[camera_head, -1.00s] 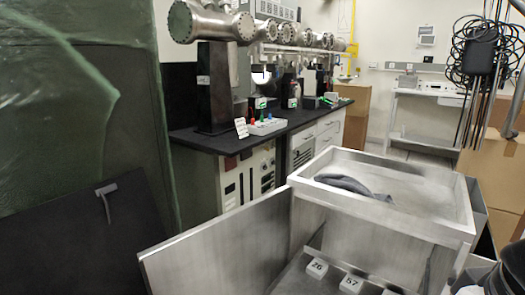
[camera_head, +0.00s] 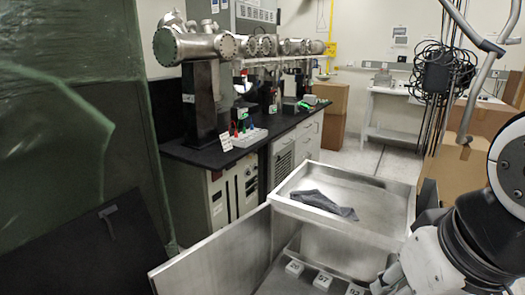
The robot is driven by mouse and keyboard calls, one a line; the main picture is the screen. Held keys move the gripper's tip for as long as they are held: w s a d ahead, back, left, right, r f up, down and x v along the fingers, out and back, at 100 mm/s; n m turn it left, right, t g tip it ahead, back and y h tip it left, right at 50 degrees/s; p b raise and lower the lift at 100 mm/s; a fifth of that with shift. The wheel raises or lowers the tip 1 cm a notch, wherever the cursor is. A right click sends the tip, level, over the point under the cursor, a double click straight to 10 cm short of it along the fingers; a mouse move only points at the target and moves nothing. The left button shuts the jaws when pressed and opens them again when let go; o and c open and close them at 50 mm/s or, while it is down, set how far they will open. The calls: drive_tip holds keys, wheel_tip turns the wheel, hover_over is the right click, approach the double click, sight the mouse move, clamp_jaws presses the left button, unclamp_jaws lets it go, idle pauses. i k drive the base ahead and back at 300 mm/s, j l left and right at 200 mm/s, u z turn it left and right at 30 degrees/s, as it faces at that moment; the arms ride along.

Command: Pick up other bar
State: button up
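No bar stands out clearly in this view. Small white numbered blocks rest on the lower shelf of the metal cabinet: one reads 26 (camera_head: 294,268), one reads 57 (camera_head: 322,280), and a third (camera_head: 355,289) is cut by the bottom edge. My arm shows at the lower right, bent down beside the cabinet's right side. The fingers of my gripper cannot be made out; they lie below the picture or behind the arm. What it holds, if anything, is hidden.
The cabinet's metal tray top (camera_head: 385,190) holds a dark grey cloth (camera_head: 325,204). Its open door (camera_head: 215,255) juts out left. A black-topped bench (camera_head: 200,152) with steel vacuum parts (camera_head: 190,45) stands behind. Cardboard boxes (camera_head: 335,100) and hanging cables (camera_head: 445,72) are further back.

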sight(358, 186)
drive_tip(key=i+j+z, duration=0.15)
drive_tip(key=i+z, duration=0.15)
drive_tip(key=i+j+z, duration=0.3)
drive_tip(key=i, duration=0.2)
